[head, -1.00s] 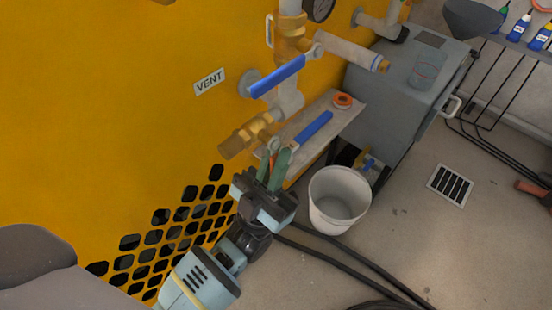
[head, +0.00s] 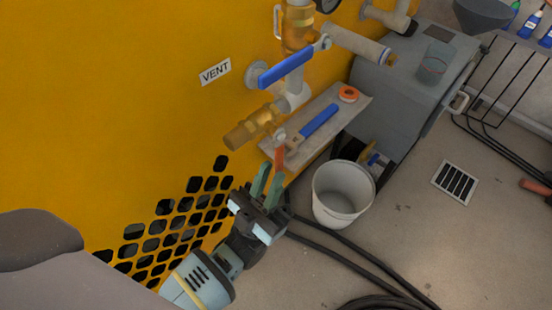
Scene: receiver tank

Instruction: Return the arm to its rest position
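My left gripper (head: 268,182) shows in the lower middle of the head view, with its green fingers pointing up toward the small shelf. A gap shows between the fingers, and I see nothing held in it. Its fingertips are just below the front end of the shelf, near an orange-red handled piece (head: 279,155); whether they touch it I cannot tell. My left arm (head: 200,282) comes in from the bottom. My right gripper is not in view.
The yellow panel (head: 120,90) with brass valves and a blue lever (head: 285,70) stands close beside the arm. The shelf (head: 353,108) holds a blue-handled tool (head: 319,121) and an orange ring (head: 348,93). A white bucket (head: 341,214) and hoses (head: 350,262) are on the floor.

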